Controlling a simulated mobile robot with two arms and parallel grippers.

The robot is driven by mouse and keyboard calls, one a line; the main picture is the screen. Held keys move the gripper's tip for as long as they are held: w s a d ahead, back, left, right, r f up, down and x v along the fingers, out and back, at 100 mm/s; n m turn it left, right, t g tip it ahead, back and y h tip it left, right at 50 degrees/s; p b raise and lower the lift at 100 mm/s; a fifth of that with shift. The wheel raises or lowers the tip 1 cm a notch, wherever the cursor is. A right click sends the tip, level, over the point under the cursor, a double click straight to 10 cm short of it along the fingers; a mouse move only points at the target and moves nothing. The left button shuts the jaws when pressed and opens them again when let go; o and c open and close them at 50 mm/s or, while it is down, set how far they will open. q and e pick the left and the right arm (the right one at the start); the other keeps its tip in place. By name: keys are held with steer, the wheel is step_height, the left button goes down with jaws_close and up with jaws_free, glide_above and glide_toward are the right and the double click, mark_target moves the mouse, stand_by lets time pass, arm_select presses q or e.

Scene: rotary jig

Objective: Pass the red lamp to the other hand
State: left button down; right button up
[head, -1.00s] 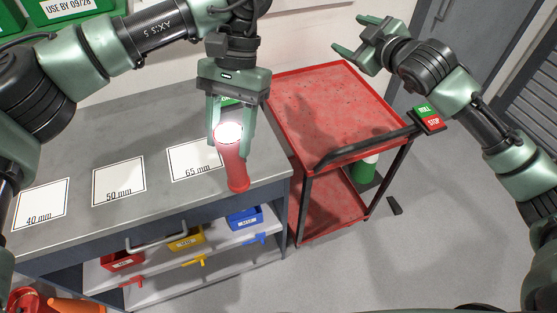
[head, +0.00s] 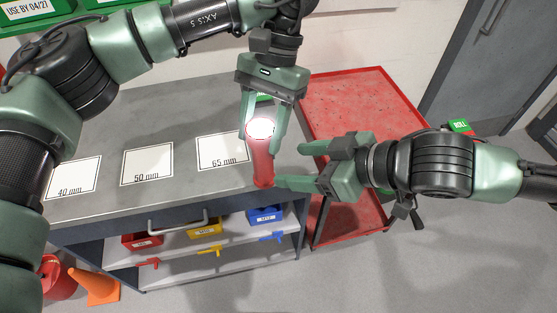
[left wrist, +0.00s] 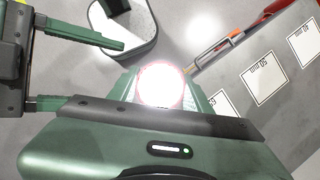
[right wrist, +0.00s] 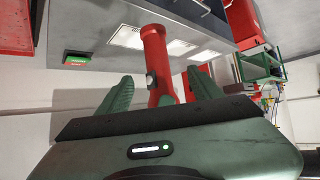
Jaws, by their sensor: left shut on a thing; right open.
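The red lamp (head: 262,165) is upright with its bright lit end on top. My left gripper (head: 263,143), pointing down, is shut on its upper part. In the left wrist view the lit end (left wrist: 160,84) glows between that gripper's fingers. My right gripper (head: 292,168) comes in from the right, open, its fingertips close beside the lamp's lower body. In the right wrist view the lamp (right wrist: 154,50) shows between the open fingers, with a small round grey spot on its side. Whether those fingers touch it I cannot tell.
The grey workbench (head: 120,200) has cards marked 40 mm, 50 mm (head: 147,165) and 65 mm. Red, yellow and blue bins (head: 265,215) sit on a shelf below. A red cart (head: 365,105) stands behind my right gripper. An orange cone (head: 97,287) is on the floor at lower left.

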mark_target(270, 164)
steer(key=x, duration=1)
steer(key=shift+w+a+f, duration=0.15)
steer(key=shift+a+f, duration=0.05)
steer(key=shift+c, duration=0.4)
jaws_close()
arm_select(q)
steer(key=c, duration=0.8)
jaws_free()
steer(key=shift+o, duration=1.1)
steer(key=shift+d, duration=0.15)
arm_select(e)
steer(key=shift+r, duration=0.1)
